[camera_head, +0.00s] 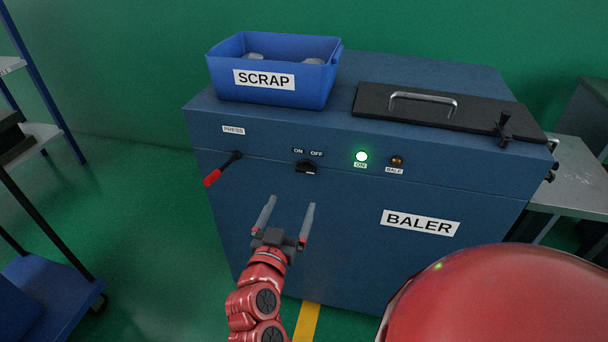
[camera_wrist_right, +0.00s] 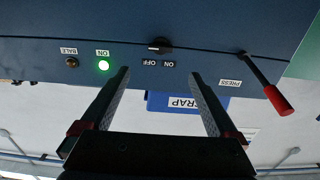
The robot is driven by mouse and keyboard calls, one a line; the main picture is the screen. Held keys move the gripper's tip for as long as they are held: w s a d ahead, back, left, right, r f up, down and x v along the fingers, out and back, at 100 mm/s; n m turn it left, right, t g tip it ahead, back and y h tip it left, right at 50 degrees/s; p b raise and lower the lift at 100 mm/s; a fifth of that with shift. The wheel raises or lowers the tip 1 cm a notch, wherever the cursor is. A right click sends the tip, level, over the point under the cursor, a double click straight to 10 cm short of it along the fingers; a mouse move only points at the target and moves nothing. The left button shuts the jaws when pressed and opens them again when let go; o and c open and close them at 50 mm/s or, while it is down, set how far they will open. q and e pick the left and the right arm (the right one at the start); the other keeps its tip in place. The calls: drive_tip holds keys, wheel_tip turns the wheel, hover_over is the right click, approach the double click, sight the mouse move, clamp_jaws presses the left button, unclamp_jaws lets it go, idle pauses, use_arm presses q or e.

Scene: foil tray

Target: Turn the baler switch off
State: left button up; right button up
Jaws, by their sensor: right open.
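The baler (camera_head: 330,235) is a large dark blue cabinet. Its black rotary switch (camera_head: 306,167) sits on the front panel below the ON and OFF labels, ON on the left and OFF on the right. I cannot tell surely which label the knob points to. The green ON lamp (camera_head: 361,156) is lit. The switch also shows in the upside-down wrist view (camera_wrist_right: 160,46). My right gripper (camera_head: 292,202) is open and empty, below and in front of the switch, apart from it. In the wrist view, the switch lies between the fingers' directions, beyond their tips. My left gripper is not in view.
A red-handled PRESS lever (camera_head: 222,169) sticks out left of the switch. A dim BALE lamp (camera_head: 397,161) is right of the green lamp. A blue SCRAP bin (camera_head: 300,95) and a black lid with a handle (camera_head: 450,118) are on top. Shelving stands at the left.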

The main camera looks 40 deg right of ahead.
sight(303, 171)
drive_tip(key=p+x, duration=0.1)
drive_tip(key=x, duration=1.1)
drive_tip(key=shift+w+d, duration=0.2)
drive_tip(key=shift+w, duration=0.05)
drive_tip(key=shift+c, duration=0.2)
drive_tip(key=c, duration=1.3)
drive_tip(key=shift+c, duration=0.2)
drive_tip(key=shift+n, duration=0.4)
drive_tip(key=n+p, duration=0.1)
drive_tip(key=n, duration=0.3)
drive_tip(key=shift+w+a+r+n+p, duration=0.1)
drive_tip(key=shift+r+n+p, duration=0.05)
drive_tip(key=shift+n+p, duration=0.15)
drive_tip(key=n+p, duration=0.1)
drive_tip(key=n, duration=0.2)
drive_tip(key=n+p, duration=0.1)
drive_tip(key=n, duration=0.2)
drive_tip(key=shift+f+n+p, duration=0.2)
drive_tip(key=shift+n+p, duration=0.1)
drive_tip(key=shift+p, duration=0.1)
